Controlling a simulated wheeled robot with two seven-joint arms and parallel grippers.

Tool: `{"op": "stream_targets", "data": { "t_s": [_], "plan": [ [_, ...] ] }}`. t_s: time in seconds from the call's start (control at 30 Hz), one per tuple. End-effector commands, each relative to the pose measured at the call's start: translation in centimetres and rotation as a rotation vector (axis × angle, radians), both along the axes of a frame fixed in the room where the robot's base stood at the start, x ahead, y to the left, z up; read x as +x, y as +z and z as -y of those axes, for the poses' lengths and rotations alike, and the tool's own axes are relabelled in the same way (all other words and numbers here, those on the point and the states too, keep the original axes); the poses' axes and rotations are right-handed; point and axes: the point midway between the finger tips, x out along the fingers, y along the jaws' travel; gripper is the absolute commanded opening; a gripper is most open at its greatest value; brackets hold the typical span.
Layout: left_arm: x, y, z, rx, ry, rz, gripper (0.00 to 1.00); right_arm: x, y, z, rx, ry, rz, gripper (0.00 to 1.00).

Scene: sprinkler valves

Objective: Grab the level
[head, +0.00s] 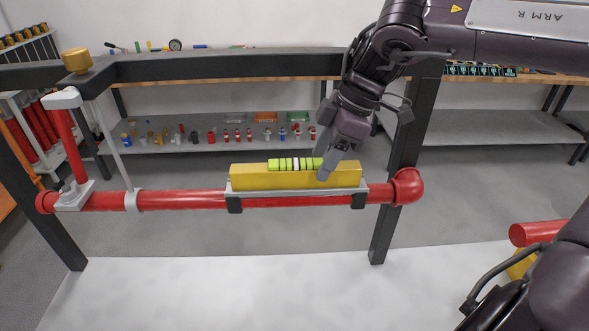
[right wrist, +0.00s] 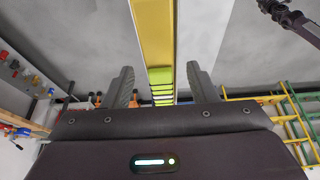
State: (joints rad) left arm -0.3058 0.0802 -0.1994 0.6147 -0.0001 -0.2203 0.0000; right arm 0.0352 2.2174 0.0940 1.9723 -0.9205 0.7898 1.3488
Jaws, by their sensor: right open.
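The level is a yellow bar (head: 250,178) lying flat along the horizontal red pipe (head: 180,200), with a pale strip beneath it and two dark clamps. A green grip with dark bands (head: 290,164) runs along its top. My right gripper (head: 325,170) reaches down from the upper right to the right end of this grip. In the right wrist view the fingers (right wrist: 161,88) are apart, with the green banded grip (right wrist: 161,78) between them. The yellow bar also shows there (right wrist: 152,35). Whether a finger touches the grip, I cannot tell. I cannot identify my left gripper.
The red pipe ends in an elbow (head: 408,186) near a dark upright post (head: 393,220). A dark beam (head: 220,66) crosses behind. Shelves with small fittings (head: 200,145) stand farther back. A short red cylinder (head: 532,233) lies at the right. The floor in front is clear.

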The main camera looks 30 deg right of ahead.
Motion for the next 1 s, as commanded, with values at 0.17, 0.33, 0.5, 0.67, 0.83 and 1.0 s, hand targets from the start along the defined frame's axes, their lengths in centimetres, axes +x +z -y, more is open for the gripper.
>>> {"op": "stream_targets", "data": {
  "t_s": [0.17, 0.33, 0.5, 0.67, 0.83, 1.0],
  "plan": [
    [0.6, 0.5, 0.0, -0.001, -0.001, 0.008, 0.54, 0.6, 0.0, -1.0, 0.000, 0.002, 0.000, 0.53],
    [1.0, 1.4, 0.1, -0.002, -0.001, 0.014, 0.54, 2.0, 0.1, -3.3, -0.001, 0.003, -0.003, 0.53],
    [1.0, 1.7, 0.1, -0.002, -0.001, 0.014, 0.54, 2.5, -2.1, -4.2, 0.001, 0.001, -0.003, 0.53],
    [0.9, 1.8, 0.1, -0.002, -0.001, 0.014, 0.54, 2.7, -2.8, -4.5, 0.001, 0.000, 0.000, 0.53],
    [0.9, 1.7, 0.1, -0.002, -0.001, 0.014, 0.54, 2.7, -2.8, -4.5, 0.002, 0.000, 0.001, 0.53],
    [0.8, 1.7, 0.1, -0.001, -0.001, 0.012, 0.54, 2.7, -2.8, -4.4, 0.001, 0.000, 0.001, 0.32]
  ]
}}
